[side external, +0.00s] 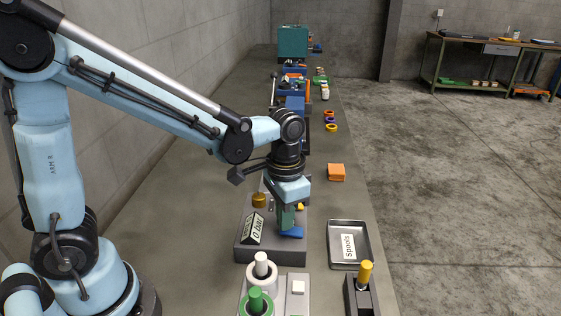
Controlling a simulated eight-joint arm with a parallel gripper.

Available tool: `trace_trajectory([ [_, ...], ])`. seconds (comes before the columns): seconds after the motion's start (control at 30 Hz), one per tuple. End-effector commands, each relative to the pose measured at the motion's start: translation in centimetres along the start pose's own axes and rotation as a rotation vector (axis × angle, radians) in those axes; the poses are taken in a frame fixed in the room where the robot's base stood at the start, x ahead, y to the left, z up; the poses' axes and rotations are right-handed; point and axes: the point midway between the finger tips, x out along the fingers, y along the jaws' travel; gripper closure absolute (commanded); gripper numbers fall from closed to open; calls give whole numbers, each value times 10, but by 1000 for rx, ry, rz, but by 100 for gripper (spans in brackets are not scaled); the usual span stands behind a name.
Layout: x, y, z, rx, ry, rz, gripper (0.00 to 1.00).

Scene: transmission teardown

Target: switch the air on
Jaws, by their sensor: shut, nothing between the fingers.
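A low grey block (249,251) stands on the bench below my gripper. On it are a tilted sign (254,229) that reads "0 bar", a brass round part (259,200) and a small yellow part (300,207). My gripper (286,222) points down over the right half of the block and is shut. A blue piece (291,234) shows right at its fingertips; I cannot tell whether it is a lever or whether the fingers touch it. The gripper hides part of the block's top.
A metal tray (334,264) labelled "Spools" lies to the right. In front stand a holder with white and green pegs (256,301) and a dark block with a yellow-topped peg (366,273). An orange block (336,172) and coloured rings (330,120) lie farther back.

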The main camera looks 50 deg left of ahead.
Motion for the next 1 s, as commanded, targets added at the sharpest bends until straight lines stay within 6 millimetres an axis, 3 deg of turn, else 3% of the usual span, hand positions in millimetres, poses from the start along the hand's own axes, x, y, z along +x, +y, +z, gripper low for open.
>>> trace_trajectory([
  [0.6, 7, 0, 0, 0, 1, 0, 100],
  [1.0, -18, 0, 0, 0, 0, 0, 100],
])
